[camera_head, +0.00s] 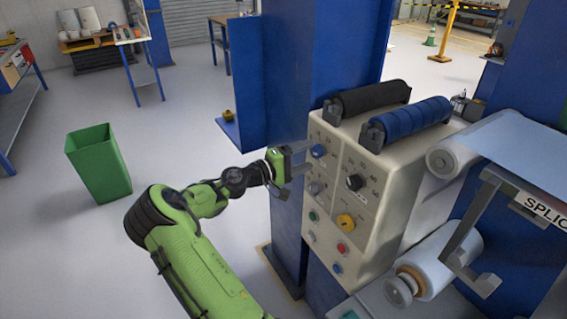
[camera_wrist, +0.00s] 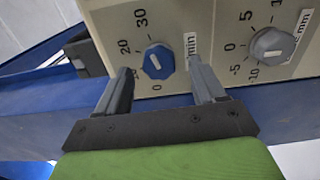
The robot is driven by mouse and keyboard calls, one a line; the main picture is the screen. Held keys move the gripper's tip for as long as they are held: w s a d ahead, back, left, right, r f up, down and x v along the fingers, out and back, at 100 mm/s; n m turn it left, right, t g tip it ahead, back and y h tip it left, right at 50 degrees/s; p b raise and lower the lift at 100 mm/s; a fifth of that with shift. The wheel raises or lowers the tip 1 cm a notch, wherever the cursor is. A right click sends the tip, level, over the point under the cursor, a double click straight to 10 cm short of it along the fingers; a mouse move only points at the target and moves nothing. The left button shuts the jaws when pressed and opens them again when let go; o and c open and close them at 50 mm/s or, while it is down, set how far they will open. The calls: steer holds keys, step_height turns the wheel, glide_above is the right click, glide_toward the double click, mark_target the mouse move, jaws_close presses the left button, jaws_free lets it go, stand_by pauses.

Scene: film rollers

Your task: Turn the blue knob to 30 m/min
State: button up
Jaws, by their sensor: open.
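The blue knob (camera_wrist: 158,61) is on the cream panel in the wrist view, with a dial marked 0, 20 and 30 beside it and a label ending in "min" at its right. A pale mark shows on its face; I cannot tell exactly which value it points to. It also shows at the panel's upper left in the head view (camera_head: 318,151). My gripper (camera_wrist: 158,78) is open, one finger on each side of the knob in the picture, with gaps visible. It also shows in the head view (camera_head: 303,160). Contact with the panel cannot be told.
A grey knob (camera_wrist: 267,44) is right of my right finger. The control box (camera_head: 390,190) also carries a black knob (camera_head: 354,182), a yellow knob (camera_head: 345,221) and several buttons. Black and blue rollers (camera_head: 415,117) lie on top. A blue column (camera_head: 345,50) stands behind.

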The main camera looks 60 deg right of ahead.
steer(key=p+v, duration=0.1)
steer(key=v, duration=1.2)
